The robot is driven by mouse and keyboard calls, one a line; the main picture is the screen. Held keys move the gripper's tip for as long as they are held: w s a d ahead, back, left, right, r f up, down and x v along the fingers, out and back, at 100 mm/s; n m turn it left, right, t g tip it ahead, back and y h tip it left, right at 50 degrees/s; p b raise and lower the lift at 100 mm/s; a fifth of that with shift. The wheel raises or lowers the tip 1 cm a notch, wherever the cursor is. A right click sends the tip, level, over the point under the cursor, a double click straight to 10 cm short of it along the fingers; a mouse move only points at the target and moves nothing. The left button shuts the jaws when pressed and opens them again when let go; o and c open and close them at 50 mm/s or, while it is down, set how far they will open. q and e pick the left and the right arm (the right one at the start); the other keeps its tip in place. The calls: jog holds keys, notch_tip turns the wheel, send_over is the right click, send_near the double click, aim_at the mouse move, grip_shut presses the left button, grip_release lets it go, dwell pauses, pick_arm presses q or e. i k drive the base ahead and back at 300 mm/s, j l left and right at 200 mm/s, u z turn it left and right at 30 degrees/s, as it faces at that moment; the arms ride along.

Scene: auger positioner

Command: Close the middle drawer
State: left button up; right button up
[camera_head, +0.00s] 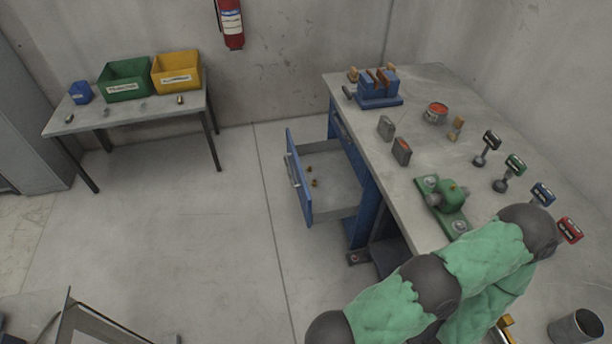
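The open drawer (299,182) has a blue front with a pale handle and is pulled out to the left from the blue workbench cabinet (366,208). Its grey inside shows a few small brass-coloured pieces (313,182). A closed blue drawer front (340,130) with a handle shows above it, under the bench top. Whether other drawers lie below is hidden.
A side table (130,118) with green (124,84) and yellow (176,77) bins stands at left. The floor left of the drawer is clear.

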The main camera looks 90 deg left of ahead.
aim_at(338, 194)
jog(key=u, duration=1.9)
jog(key=i+j+u, duration=0.1)
jog(key=j+u, duration=0.25)
jog(key=i+j+u, duration=0.15)
jog(key=u, duration=0.15)
jog(key=i+j+u, duration=0.15)
jog(key=u, duration=0.2)
jog(key=i+j, duration=0.15)
jog(key=i, duration=0.4)
jog(key=i+j, duration=0.2)
jog(key=i, duration=0.35)
jog(key=i+j+z, duration=0.1)
jog(key=i, duration=0.45)
